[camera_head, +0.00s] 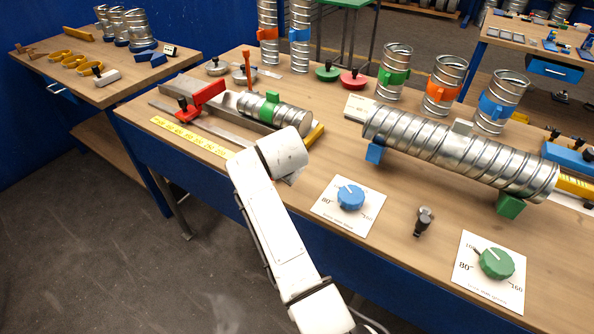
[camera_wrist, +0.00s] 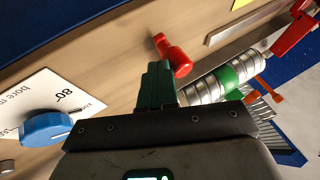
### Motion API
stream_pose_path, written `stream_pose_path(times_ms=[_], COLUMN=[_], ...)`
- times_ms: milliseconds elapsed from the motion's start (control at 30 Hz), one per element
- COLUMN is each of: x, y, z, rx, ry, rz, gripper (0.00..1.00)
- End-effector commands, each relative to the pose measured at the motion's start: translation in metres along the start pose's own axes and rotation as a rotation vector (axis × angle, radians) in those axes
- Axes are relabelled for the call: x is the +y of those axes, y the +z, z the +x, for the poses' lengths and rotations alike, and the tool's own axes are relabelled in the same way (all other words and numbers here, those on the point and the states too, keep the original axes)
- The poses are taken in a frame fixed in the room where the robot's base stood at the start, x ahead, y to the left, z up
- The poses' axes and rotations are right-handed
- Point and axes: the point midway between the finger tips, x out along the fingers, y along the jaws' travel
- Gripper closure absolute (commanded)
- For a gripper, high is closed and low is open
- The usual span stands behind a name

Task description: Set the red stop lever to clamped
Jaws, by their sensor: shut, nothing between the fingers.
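In the wrist view, a red lever (camera_wrist: 174,54) with a rounded knob end stands just beyond the tips of my gripper (camera_wrist: 157,66). The gripper's green fingers are together and empty. I cannot tell whether they touch the lever. In the head view my own arm hides the gripper and this lever. A red stop block (camera_head: 208,93) with a black knob sits on the grey rail at the left; part of a red piece (camera_wrist: 293,34) also shows at the top right of the wrist view. No clamped marking is readable.
A spiral duct with a green collar (camera_head: 271,106) lies near the rail. A blue dial (camera_head: 351,197) and green dial (camera_head: 496,263) are on the front right. A large duct (camera_head: 450,147) rests behind them. An orange-red upright handle (camera_head: 246,63) stands behind the small duct.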

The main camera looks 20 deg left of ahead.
Motion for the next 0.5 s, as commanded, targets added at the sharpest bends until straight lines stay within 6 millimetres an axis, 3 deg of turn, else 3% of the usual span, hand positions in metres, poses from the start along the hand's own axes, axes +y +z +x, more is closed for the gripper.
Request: stream_pose_path(times_ms=[500], x=[-0.013], y=[0.007], z=[0.004], rx=[0.006], ry=[0.006], rz=[0.014], gripper=[1.0])
